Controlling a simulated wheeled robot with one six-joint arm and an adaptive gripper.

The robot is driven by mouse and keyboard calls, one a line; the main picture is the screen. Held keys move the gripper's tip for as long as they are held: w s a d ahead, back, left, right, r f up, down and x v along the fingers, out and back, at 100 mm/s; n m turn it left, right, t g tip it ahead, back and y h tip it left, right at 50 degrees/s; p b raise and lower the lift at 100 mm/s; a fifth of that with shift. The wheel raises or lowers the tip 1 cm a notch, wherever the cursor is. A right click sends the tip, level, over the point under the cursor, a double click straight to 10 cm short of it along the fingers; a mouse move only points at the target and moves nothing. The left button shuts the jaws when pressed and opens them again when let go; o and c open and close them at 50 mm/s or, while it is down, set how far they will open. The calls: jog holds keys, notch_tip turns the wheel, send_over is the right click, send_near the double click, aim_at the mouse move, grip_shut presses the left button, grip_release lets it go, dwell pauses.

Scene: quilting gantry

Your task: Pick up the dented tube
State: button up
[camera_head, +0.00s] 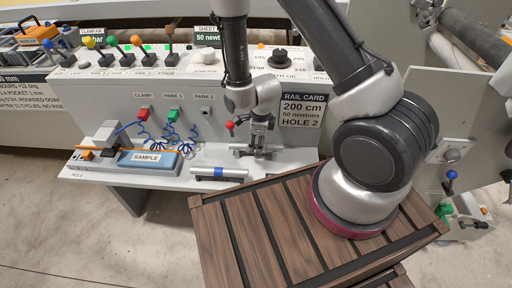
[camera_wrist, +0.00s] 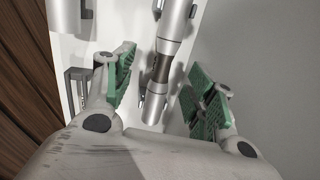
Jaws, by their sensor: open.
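My gripper (camera_head: 257,148) points down over the white ledge of the machine, above a silvery tube (camera_head: 241,149). In the wrist view my gripper (camera_wrist: 163,88) is open, with its green pads apart on either side of a silvery tube (camera_wrist: 177,22). That tube has a narrower, darker middle section, which may be the dent; I cannot be sure. The pads do not visibly touch it. In the head view the gripper hides part of the tube. A second silvery tube with a blue band (camera_head: 221,172) lies nearer the ledge's front edge.
A blue SAMPLE block (camera_head: 150,161) lies on the ledge to the left. Blue coiled cords (camera_head: 172,138) hang from the panel behind. A brown slatted wooden surface (camera_head: 262,232) is in front. Another grey cylinder (camera_wrist: 66,18) shows at the wrist view's upper left.

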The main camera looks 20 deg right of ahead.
aim_at(256, 145)
jog(key=f, duration=0.2)
jog(key=w+f, duration=0.1)
jog(key=f, duration=0.1)
jog(key=shift+w+d, duration=0.1)
jog(key=c, duration=1.2)
jog(key=shift+r, duration=0.1)
